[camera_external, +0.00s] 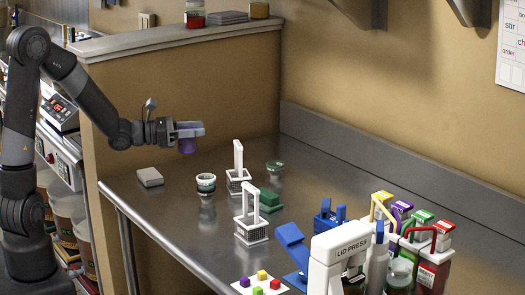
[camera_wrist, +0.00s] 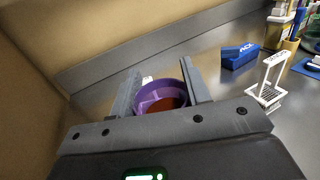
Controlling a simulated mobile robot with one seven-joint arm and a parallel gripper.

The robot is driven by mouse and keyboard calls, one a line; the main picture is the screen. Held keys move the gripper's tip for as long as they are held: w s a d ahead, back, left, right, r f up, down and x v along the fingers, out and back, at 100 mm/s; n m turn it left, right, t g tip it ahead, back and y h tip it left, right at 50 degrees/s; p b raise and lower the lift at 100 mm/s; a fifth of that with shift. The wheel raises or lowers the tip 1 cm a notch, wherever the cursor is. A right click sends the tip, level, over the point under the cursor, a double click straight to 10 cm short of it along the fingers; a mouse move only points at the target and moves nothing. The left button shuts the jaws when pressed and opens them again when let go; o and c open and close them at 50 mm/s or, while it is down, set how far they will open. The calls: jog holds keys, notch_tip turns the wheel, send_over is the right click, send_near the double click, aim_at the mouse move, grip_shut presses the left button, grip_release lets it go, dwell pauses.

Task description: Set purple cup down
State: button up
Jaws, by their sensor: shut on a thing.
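My gripper (camera_external: 192,131) is shut on the purple cup (camera_external: 187,143), which hangs above the left end of the metal table (camera_external: 150,205). In the wrist view the purple cup (camera_wrist: 151,93) sits upright between the two grey fingers of my gripper (camera_wrist: 160,68), and something reddish-brown shows inside it. The cup's underside is hidden in the wrist view. In the external view it looks clear of the tabletop, though the exact height is hard to tell.
A grey block (camera_external: 149,177) lies on the table near the left edge. A dark green and white cup (camera_external: 206,184), two white wire baskets (camera_external: 251,228) and a green block (camera_external: 270,199) stand farther right. A lid press (camera_external: 340,250) and bottles crowd the front right. A half wall (camera_external: 190,85) stands behind.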

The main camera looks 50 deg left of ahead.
jog(key=w+a, duration=0.5)
jog(key=w, duration=0.6)
jog(key=w+a, duration=0.5)
jog(key=w, duration=0.6)
jog(key=w+a, duration=0.4)
jog(key=w, duration=0.7)
jog(key=shift+n+y, duration=0.3)
jog(key=shift+y, duration=0.1)
jog(key=shift+a+f, duration=0.15)
jog(key=shift+f, duration=3.9)
jog(key=shift+a+f, duration=0.15)
jog(key=shift+f, duration=3.85)
jog(key=shift+f, duration=0.15)
jog(key=o, duration=1)
jog(key=v, duration=1.2)
jog(key=shift+s+d+f, duration=0.1)
